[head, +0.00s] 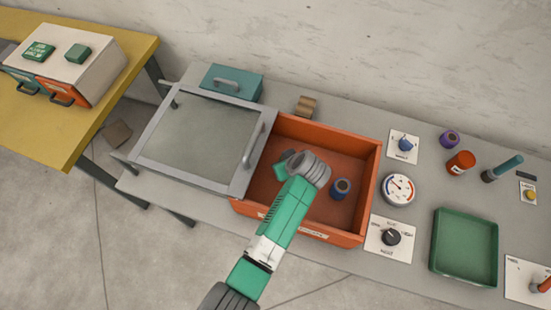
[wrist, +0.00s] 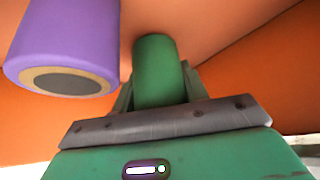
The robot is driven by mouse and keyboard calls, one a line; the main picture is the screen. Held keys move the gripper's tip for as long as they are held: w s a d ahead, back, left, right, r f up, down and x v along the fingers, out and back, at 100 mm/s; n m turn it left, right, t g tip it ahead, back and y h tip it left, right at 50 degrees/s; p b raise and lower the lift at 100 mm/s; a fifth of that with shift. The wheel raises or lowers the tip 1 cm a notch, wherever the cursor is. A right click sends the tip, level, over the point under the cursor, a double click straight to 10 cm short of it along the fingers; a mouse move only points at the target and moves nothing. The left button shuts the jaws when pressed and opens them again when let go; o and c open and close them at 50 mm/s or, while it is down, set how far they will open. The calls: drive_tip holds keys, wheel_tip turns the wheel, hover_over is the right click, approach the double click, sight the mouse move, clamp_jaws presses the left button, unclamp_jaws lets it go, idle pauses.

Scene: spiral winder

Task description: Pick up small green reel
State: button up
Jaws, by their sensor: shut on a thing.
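The small green reel (wrist: 157,62) stands out from between the two fingers of my gripper (wrist: 158,92) in the wrist view. The fingers are shut on it, one on each side. In the head view my gripper (head: 287,163) is down inside the orange box (head: 371,180), left of its middle. The green reel itself is hidden there by my arm. I cannot tell whether the reel touches the box floor.
A purple reel (wrist: 62,45) with a tan core is close left of the green reel. A blue reel (head: 341,188) stands in the box's right half. A glass-lidded case (head: 205,135) adjoins the box on the left. Dials and a green tray (head: 464,247) lie right.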

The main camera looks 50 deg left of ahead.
wheel_tip(320, 180, up, 14)
drive_tip(key=p, duration=0.3)
drive_tip(key=shift+w+d, duration=0.15)
